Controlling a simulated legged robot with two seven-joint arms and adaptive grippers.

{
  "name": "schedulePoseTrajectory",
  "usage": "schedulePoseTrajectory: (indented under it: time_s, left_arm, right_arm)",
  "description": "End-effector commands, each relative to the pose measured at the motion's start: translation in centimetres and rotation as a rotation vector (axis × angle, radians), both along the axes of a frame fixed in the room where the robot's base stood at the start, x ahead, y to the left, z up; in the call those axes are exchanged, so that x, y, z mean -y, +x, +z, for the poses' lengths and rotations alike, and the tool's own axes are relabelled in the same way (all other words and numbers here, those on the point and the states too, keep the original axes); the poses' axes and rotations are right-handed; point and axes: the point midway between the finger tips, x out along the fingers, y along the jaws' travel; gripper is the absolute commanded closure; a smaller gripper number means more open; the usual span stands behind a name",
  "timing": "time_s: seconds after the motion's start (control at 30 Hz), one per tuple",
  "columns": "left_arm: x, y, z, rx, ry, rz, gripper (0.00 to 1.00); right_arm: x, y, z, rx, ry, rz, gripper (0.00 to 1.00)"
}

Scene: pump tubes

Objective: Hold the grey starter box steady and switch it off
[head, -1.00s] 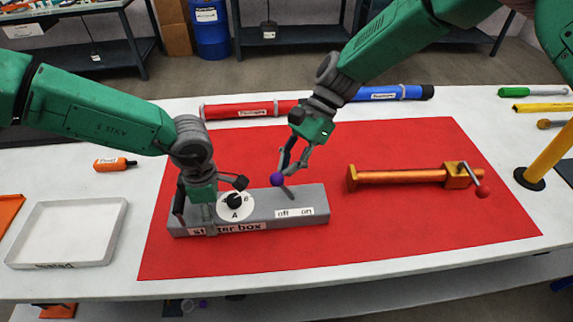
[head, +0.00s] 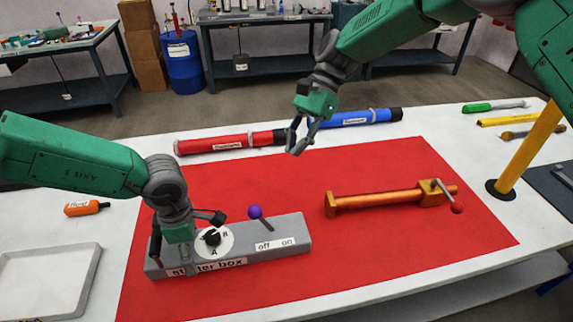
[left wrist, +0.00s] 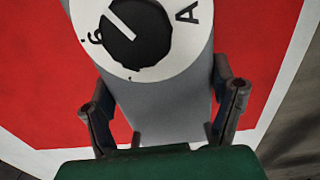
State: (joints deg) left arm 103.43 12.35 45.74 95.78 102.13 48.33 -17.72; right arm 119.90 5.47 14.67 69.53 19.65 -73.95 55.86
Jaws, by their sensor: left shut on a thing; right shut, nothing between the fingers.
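The grey starter box (head: 290,238) lies on the red mat. It carries a white dial with a black knob (head: 212,238) and an "off on" label. Its lever has a purple ball (head: 255,211) and leans left, toward the "off" side. My left gripper (head: 174,250) is shut on the left end of the box; in the left wrist view, the box (left wrist: 160,105) lies between its fingers. My right gripper (head: 297,147) is shut and empty in the air, behind the box and apart from the lever.
An orange device with a red-balled crank (head: 385,198) lies on the mat's right. Red (head: 225,143) and blue (head: 355,118) tubes lie behind the mat. A yellow post (head: 525,150) stands at right, a white tray (head: 95,255) at front left. The mat's middle is clear.

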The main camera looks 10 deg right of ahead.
Motion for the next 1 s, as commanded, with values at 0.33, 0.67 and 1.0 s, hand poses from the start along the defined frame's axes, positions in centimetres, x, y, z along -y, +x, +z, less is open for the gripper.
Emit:
schedulePoseTrajectory:
  time_s: [0.33,0.67,1.0]
  left_arm:
    - [-0.1,-0.1,-0.2,-0.003,0.004,0.001,0.73]
    - [-0.1,-0.1,0.0,-0.001,0.002,0.001,0.00]
    - [-0.1,0.1,4.5,0.002,0.001,0.000,0.00]
  right_arm:
    - [0.3,0.2,0.5,0.001,0.000,-0.001,1.00]
    - [0.3,0.2,0.6,0.002,0.000,0.000,1.00]
    - [0.3,0.2,0.6,0.002,0.000,0.000,1.00]
